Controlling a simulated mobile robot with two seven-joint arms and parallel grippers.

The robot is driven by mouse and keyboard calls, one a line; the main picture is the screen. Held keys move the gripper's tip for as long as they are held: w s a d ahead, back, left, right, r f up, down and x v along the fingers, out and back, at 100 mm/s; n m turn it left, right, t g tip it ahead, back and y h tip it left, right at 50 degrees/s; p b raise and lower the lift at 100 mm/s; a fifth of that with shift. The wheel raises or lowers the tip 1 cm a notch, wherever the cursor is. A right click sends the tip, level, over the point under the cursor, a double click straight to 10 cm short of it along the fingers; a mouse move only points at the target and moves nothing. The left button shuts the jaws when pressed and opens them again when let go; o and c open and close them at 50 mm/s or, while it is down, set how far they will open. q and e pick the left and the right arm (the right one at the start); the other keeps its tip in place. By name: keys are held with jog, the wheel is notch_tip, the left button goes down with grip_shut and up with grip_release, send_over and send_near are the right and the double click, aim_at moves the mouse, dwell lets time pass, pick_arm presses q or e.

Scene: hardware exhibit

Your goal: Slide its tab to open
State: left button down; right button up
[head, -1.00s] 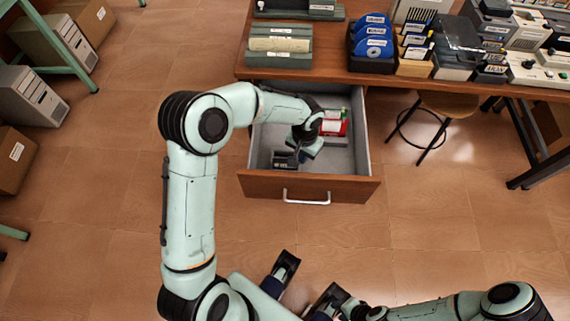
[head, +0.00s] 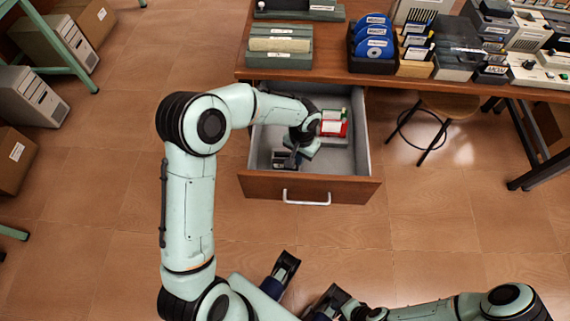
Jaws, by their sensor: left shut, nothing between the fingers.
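My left arm reaches over the open drawer (head: 258,186), and my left gripper (head: 288,158) is down inside it near the left side, shut with nothing held. Small dark and bluish parts show around its tips, and I cannot tell gripper from object there. No tab can be made out. A red item with a white label (head: 333,128) lies in the drawer behind and right of the wrist. My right gripper (head: 338,296) is low at the bottom centre, away from the drawer; its fingers are not clear.
The drawer has a white handle (head: 306,198) and hangs under a wooden table (head: 330,76). On the table are a rack of blue discs (head: 373,40) and several boxes. A stool (head: 447,104) stands to the right.

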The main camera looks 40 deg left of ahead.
pick_arm(q)
jog(key=shift+s+a, duration=0.2)
jog(key=shift+a, duration=0.15)
jog(key=shift+w+d, duration=0.15)
jog(key=shift+d, duration=0.15)
dwell(0.3)
notch_tip(320, 180, up, 7)
jog(key=p, duration=0.5)
dwell(0.5)
